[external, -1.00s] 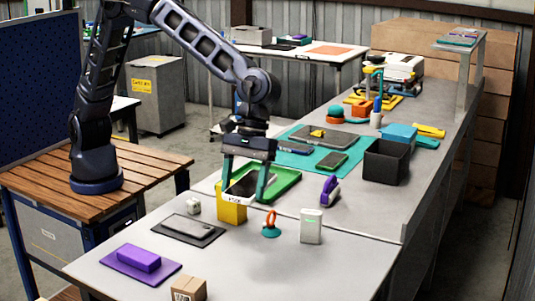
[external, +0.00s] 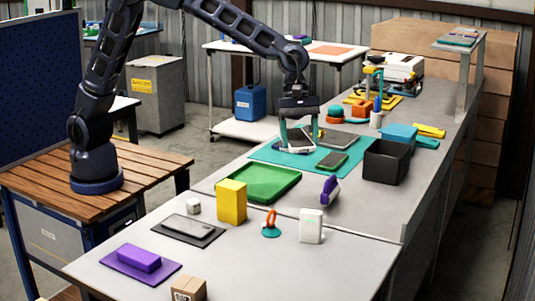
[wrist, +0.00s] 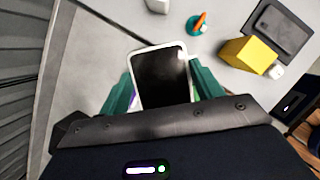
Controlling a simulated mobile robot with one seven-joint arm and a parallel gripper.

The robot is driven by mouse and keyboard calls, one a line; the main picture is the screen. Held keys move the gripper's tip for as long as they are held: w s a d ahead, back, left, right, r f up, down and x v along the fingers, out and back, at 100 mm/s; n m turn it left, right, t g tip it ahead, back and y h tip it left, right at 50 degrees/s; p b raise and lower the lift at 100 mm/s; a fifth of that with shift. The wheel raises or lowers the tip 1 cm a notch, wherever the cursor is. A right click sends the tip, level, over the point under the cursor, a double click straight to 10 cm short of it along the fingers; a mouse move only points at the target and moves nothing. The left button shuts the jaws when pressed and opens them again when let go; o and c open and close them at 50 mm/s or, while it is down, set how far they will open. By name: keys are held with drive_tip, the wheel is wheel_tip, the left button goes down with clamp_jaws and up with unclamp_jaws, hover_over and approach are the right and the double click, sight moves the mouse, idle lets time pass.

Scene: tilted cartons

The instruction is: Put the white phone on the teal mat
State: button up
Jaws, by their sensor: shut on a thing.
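The white phone (external: 299,144), white-rimmed with a dark screen, is held between the teal fingers of my gripper (external: 299,137). It also fills the space between the fingers in the wrist view (wrist: 162,78), screen towards the camera. In the external view it is over the left-middle part of the teal mat (external: 268,155). I cannot tell whether it touches anything below. A dark green phone (external: 332,160) lies on the mat's front right, and a dark grey tablet (external: 340,140) lies at its back right. A dark phone seen earlier on the mat is mostly hidden.
A green tray (external: 262,184) lies just in front of the mat, with a yellow box (external: 231,202) nearer. A black bin (external: 386,162) stands right of the mat. An orange-and-green item (external: 336,113) stands behind it.

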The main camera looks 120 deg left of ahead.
drive_tip(key=s+a+n+t+y, duration=0.15)
drive_tip(key=s+a, duration=0.25)
drive_tip(key=a, duration=0.5)
drive_tip(key=s+a+n, duration=0.3)
drive_tip(key=s+a, duration=0.1)
drive_tip(key=a, duration=0.5)
drive_tip(key=n+y, duration=0.2)
drive_tip(key=n, duration=0.3)
hover_over(292, 161)
drive_tip(key=s, duration=0.1)
drive_tip(key=shift+h, duration=0.25)
drive_tip(key=f, duration=2)
drive_tip(key=shift+s+d, duration=0.15)
drive_tip(key=shift+s, duration=0.05)
drive_tip(key=o, duration=1.1)
drive_tip(key=v, duration=1.2)
drive_tip(key=shift+s, duration=0.15)
